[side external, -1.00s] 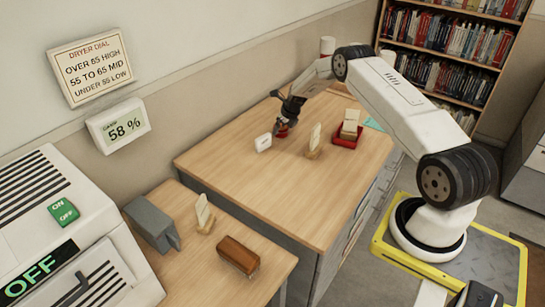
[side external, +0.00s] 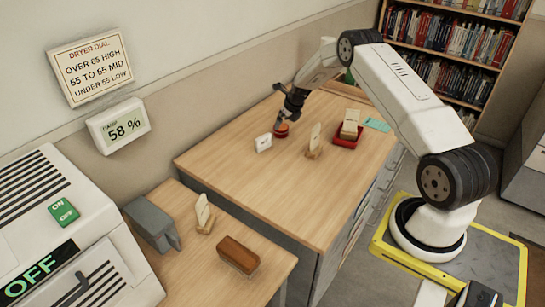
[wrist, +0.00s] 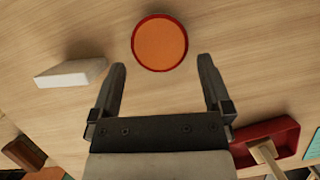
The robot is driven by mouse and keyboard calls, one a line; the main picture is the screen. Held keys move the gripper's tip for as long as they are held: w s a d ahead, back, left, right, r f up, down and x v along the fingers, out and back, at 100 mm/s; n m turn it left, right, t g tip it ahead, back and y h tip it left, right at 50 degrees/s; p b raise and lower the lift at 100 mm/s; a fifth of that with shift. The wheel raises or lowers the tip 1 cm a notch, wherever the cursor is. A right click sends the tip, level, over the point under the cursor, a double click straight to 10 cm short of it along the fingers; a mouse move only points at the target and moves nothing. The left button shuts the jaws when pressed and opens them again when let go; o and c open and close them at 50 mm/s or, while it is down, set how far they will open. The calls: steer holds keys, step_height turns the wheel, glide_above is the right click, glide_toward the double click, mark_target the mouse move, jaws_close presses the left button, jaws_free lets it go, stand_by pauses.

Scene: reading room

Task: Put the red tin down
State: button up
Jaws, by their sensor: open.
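The red tin (side external: 281,129) stands on the wooden desk, close to a small white block. In the wrist view the tin (wrist: 160,42) shows from above as a round orange top with a red rim. My gripper (side external: 290,112) is open and just above the tin. In the wrist view the two fingers of my gripper (wrist: 163,78) are spread apart, with the tin beyond their tips and nothing between them.
The white block (side external: 263,142) stands left of the tin. A wooden stand (side external: 314,143) and a red tray (side external: 345,143) holding a pale block are to the right. The desk's front (side external: 290,205) is clear. A lower table (side external: 205,250) holds several items.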

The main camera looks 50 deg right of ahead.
steer(key=v, duration=0.8)
steer(key=shift+r, duration=0.3)
stand_by(0.4)
steer(key=s+a+r+n+g, duration=0.1)
steer(key=s+a+r+n, duration=0.2)
steer(key=a+n, duration=0.7)
steer(key=s+a+r+n, duration=0.3)
steer(key=a+r+n, duration=0.1)
steer(key=a+n, duration=0.55)
steer(key=s+a+r+n+g, duration=0.1)
steer(key=s+a+n, duration=1.2)
steer(key=s+n, duration=0.3)
steer(key=shift+s+a+n+y, duration=0.3)
steer(key=shift+a+n+y, duration=0.1)
steer(key=shift+n, duration=0.75)
